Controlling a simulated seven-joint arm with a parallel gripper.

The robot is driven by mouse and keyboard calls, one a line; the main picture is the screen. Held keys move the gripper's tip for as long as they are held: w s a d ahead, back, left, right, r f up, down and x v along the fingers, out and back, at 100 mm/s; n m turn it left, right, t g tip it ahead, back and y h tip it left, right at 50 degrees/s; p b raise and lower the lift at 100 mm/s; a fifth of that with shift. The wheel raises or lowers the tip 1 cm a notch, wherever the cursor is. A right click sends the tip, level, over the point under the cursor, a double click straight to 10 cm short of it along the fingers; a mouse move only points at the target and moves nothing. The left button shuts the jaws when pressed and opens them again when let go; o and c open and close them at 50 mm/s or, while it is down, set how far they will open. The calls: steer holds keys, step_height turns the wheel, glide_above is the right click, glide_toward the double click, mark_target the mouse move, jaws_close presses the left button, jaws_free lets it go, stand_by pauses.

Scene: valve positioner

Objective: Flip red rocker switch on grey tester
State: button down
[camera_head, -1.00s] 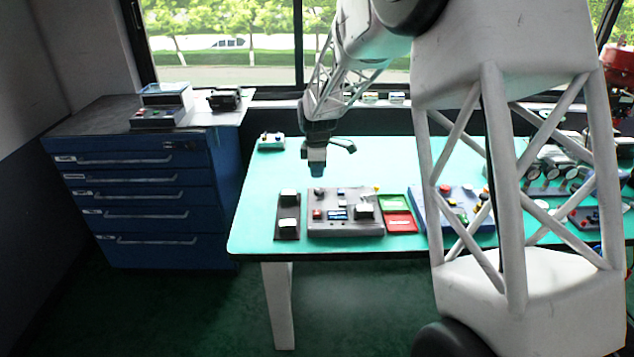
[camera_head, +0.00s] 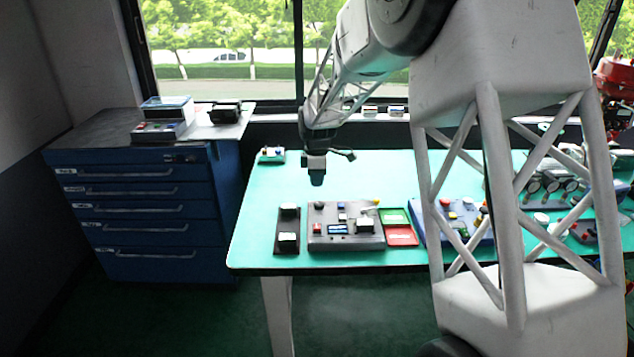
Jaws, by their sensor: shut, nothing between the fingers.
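The grey tester (camera_head: 345,243) lies on the green table, left of the table's middle. It carries a small red part (camera_head: 317,228) at its left, which looks like the red rocker switch; its position is too small to tell. A small display, a blue part and a dark block also sit on the tester. My gripper (camera_head: 317,180) points down above the back left part of the tester, apart from it. Its fingers are shut and empty.
A dark panel with two blocks (camera_head: 288,230) stands left of the tester. Green and red trays (camera_head: 401,236) and a blue box (camera_head: 452,222) are at its right. A small light box (camera_head: 271,155) sits at the table's back left. The table (camera_head: 262,190) is clear between.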

step_height(320, 180, up, 13)
steer(key=w, duration=0.1)
steer(key=shift+w, duration=0.4)
stand_by(0.3)
steer(key=s+d+r+m, duration=0.2)
steer(key=s+d+m, duration=0.15)
steer(key=s, duration=0.55)
steer(key=s+d+r+m+t, duration=0.1)
steer(key=s+d+r+m, duration=0.2)
steer(key=s, duration=0.6)
steer(key=s+d+r+m, duration=0.25)
steer(key=s+d, duration=0.25)
steer(key=s, duration=0.4)
steer(key=s+d+f+m, duration=0.1)
steer(key=s+f+m, duration=0.1)
steer(key=s, duration=0.6)
steer(key=s+d+f+m+t, duration=0.1)
steer(key=s+d+f+m, duration=0.1)
steer(key=s, duration=0.6)
steer(key=s+d+f+m, duration=0.2)
steer(key=s+m, duration=0.3)
steer(key=s, duration=0.4)
steer(key=shift+f+t, duration=0.3)
steer(key=shift+f, duration=0.55)
